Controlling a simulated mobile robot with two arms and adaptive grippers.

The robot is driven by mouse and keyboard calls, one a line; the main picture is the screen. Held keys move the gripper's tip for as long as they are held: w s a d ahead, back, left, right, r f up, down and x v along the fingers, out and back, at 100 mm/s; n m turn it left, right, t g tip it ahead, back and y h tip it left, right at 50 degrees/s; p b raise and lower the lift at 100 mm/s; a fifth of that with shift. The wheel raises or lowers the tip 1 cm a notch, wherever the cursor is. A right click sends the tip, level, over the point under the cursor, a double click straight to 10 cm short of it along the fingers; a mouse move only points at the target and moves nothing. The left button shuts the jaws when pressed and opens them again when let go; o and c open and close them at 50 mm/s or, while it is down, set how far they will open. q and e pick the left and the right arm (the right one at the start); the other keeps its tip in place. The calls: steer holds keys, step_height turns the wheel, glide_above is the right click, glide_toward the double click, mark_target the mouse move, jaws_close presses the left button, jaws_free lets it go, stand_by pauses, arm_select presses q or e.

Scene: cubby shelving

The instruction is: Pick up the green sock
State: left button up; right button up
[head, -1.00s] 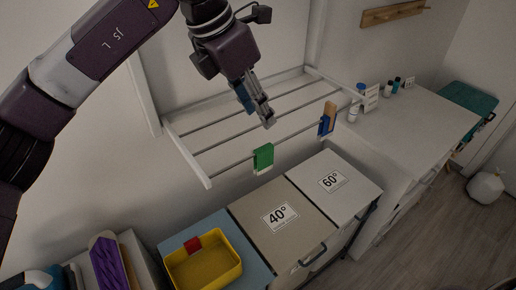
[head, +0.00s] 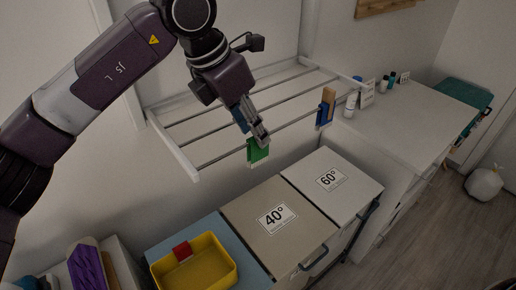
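The green sock (head: 257,153) hangs over the front rail of the white drying rack (head: 183,160), its pale edge pointing down. My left gripper (head: 260,139) is right at the sock's upper part and overlaps it in the picture. Its fingers look close together, but I cannot tell whether they are around the sock or only in front of it. The top of the sock is partly hidden by the fingers. My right gripper is not in the head view.
A blue and tan item (head: 326,108) hangs farther right on the rack. Below stand bins marked 40° (head: 250,240) and 60° (head: 345,190). A yellow tray (head: 205,268) with a red block (head: 182,250) sits at lower left. Bottles (head: 351,105) stand on the white counter (head: 400,125).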

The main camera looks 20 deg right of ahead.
mark_target(258, 152)
arm_select(q)
steer(key=p+x, duration=0.2)
steer(key=x, duration=0.1)
steer(key=p+x, duration=0.1)
steer(key=x, duration=0.1)
steer(key=shift+a, duration=0.3)
steer(key=shift+w+d+f, duration=0.1)
steer(key=shift+d+f, duration=0.05)
steer(key=shift+f, duration=0.2)
steer(key=shift+c, duration=0.6)
jaws_close()
steer(key=shift+r, duration=0.15)
